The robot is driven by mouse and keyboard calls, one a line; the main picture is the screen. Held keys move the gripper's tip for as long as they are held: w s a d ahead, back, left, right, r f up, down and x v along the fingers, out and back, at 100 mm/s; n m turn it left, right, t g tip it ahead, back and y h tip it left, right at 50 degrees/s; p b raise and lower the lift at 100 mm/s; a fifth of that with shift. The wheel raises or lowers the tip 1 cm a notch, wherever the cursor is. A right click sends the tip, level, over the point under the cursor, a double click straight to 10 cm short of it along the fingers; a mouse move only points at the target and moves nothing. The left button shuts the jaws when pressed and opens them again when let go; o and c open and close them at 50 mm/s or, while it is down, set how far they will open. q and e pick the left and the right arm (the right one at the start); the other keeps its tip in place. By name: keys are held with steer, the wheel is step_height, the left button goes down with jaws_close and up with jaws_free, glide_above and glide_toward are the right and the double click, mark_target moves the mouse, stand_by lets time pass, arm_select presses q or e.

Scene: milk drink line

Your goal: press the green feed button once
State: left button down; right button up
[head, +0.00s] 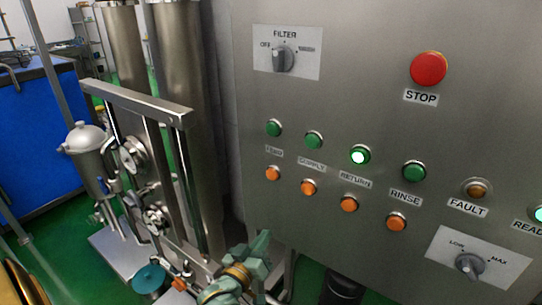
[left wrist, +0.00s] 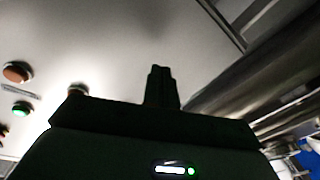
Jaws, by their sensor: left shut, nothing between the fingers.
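The green feed button (head: 273,128) is the leftmost of the green row on the steel control panel (head: 380,110). It is unlit, above a small label that is hard to read. My left gripper (head: 262,240) is at the bottom centre of the head view, below the button and apart from it. In the left wrist view my left gripper (left wrist: 160,70) is dark, with its fingers together and nothing between them. The panel (left wrist: 110,40) lies beyond it, and the feed button cannot be made out there. My right gripper is not in view.
A lit green button (head: 360,156), a green rinse button (head: 414,171) and several orange buttons (head: 273,173) are nearby. A red stop button (head: 429,69) and filter knob (head: 283,58) sit higher. Steel pipework (head: 180,130) stands left of the panel.

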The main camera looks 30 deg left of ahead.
arm_select(q)
step_height(320, 180, up, 13)
steer(key=s+a+n+t+y, duration=0.1)
steer(key=a+n+t, duration=0.1)
steer(key=n+t, duration=0.15)
steer(key=n+t+y, duration=0.2)
steer(key=n+t, duration=0.3)
glide_toward(272, 129)
steer(key=s+a+r, duration=0.2)
steer(key=s+r, duration=0.4)
steer(key=shift+s+d+f, duration=0.15)
steer(key=shift+d, duration=0.05)
steer(key=w+b, duration=0.2)
steer(key=w, duration=0.7)
steer(key=shift+d, duration=0.15)
stand_by(0.5)
